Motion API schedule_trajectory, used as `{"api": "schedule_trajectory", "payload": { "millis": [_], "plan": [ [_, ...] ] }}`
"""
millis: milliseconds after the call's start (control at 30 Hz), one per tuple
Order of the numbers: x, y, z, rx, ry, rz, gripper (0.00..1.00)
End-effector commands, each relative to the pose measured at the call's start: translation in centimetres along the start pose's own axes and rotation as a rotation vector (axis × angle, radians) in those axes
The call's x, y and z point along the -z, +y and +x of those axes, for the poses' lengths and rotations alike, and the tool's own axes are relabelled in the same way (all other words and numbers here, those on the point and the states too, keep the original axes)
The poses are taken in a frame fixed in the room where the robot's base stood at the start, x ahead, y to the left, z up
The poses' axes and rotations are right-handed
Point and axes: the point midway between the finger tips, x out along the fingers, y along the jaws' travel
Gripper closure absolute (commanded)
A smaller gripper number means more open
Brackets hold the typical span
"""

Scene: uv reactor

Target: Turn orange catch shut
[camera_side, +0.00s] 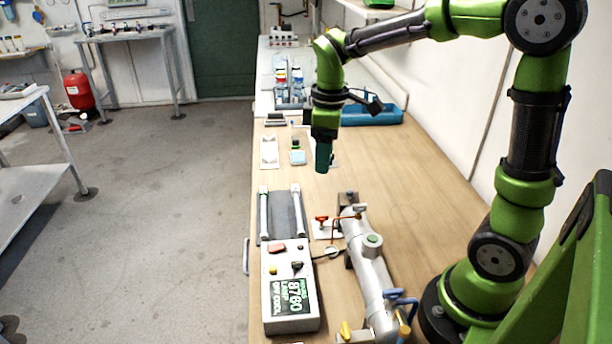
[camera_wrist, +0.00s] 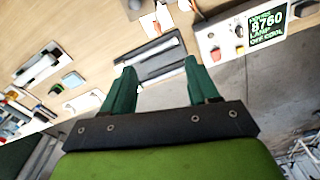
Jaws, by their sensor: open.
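The steel reactor cylinder (camera_side: 366,262) lies along the bench in the side view. An orange wire-like lever (camera_side: 334,229) stands at its far end, and I take it for the orange catch; whether it is open or shut is too small to tell. An orange-red knob (camera_side: 321,218) sits on a small white plate beside it. A blue lever (camera_side: 400,296) is at the near end. My gripper (camera_side: 322,168) hangs above the bench beyond the reactor, apart from it. In the wrist view its fingers (camera_wrist: 160,78) are spread with nothing between them.
A control box (camera_side: 290,284) with a lit display stands left of the reactor, with a dark tray (camera_side: 284,216) holding two white tubes behind it. A yellow handle (camera_side: 345,329) is at the near end.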

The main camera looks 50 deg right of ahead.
Motion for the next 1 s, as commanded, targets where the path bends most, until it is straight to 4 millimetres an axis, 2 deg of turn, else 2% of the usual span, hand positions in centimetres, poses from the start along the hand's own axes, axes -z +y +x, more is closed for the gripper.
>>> {"api": "schedule_trajectory", "payload": {
  "millis": [500,733,1000],
  "plan": [
    [-2.9,-5.7,-2.2,0.019,0.279,0.583,0.4],
    [-4.5,-8.0,-3.2,0.063,0.408,0.76,0.4],
    [-6.3,-10.3,-4.1,0.109,0.538,0.851,0.4]
  ]
}}
